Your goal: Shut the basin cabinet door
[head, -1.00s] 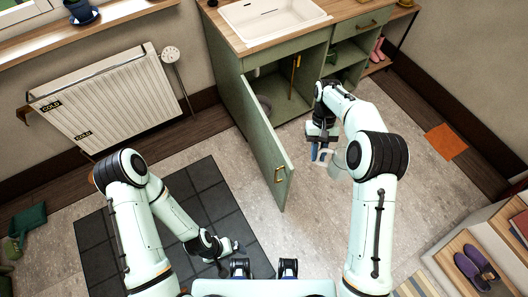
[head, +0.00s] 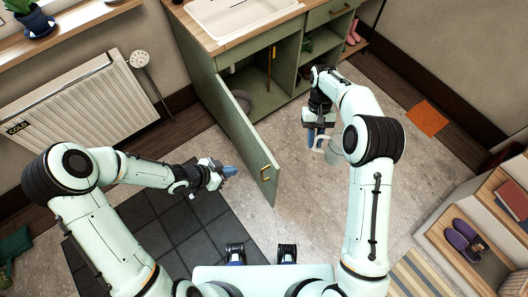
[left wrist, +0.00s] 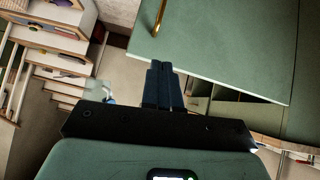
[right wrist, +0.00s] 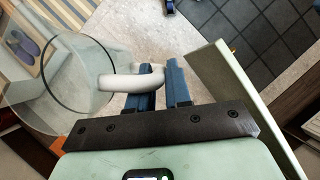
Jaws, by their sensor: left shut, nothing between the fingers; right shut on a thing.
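The green basin cabinet door (head: 247,140) stands wide open, swung out toward me, with a brass handle (head: 265,172) near its free edge. The cabinet (head: 222,80) under the white basin (head: 240,18) shows its open inside. My left gripper (head: 230,171) is shut and empty, to the left of the door's free end; the door and handle fill the upper part of the left wrist view (left wrist: 215,45). My right gripper (head: 317,137) is right of the door, shut on the white handle of a clear glass jug (right wrist: 75,75). The door's edge shows beside it in the right wrist view (right wrist: 240,105).
A radiator (head: 85,100) stands on the left wall. A dark tiled mat (head: 190,235) lies below the door. An orange mat (head: 427,119) and a shoe shelf (head: 470,245) are at the right. The floor right of the door is mostly clear.

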